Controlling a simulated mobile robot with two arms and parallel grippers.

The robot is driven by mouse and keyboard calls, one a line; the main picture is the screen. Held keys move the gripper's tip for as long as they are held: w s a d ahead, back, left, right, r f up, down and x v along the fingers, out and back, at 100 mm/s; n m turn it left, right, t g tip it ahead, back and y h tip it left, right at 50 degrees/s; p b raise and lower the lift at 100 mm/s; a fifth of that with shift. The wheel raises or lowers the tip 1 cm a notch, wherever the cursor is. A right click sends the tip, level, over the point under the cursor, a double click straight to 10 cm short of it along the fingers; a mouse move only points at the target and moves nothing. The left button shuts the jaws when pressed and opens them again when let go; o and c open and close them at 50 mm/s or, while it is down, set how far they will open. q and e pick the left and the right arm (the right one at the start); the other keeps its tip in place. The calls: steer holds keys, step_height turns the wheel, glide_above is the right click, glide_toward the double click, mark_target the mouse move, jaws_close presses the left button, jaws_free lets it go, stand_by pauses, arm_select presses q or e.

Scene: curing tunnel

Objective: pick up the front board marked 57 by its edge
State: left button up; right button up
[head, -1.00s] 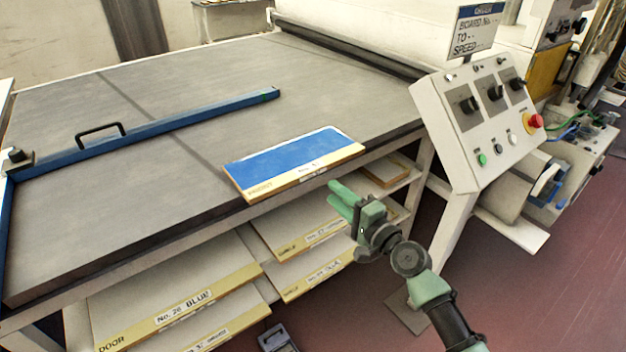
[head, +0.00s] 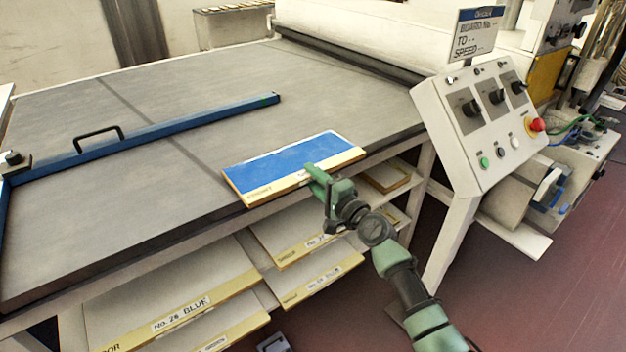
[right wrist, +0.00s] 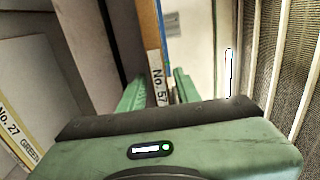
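The blue board (head: 285,165) with a pale yellow front strip lies flat at the table's front edge, its front part sticking out past it. Its label reads No. 57 in the right wrist view (right wrist: 157,75); in the head view my gripper partly covers it. My right gripper (head: 316,178) is at the middle of the board's front edge, one finger above the board and the other hidden below. In the right wrist view the board edge stands between the two fingers (right wrist: 158,92), with a narrow gap on the right side. My left gripper is not in view.
Shelves under the table hold several labelled boards (head: 190,305). A blue bar with a handle (head: 150,134) lies across the grey table (head: 200,90). A control panel (head: 480,125) with a red button stands to the right, close to my right arm.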

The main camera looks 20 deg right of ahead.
jaws_close()
stand_by(1.4)
step_height(320, 180, up, 4)
steer(key=p, duration=0.3)
steer(key=shift+f, duration=0.4)
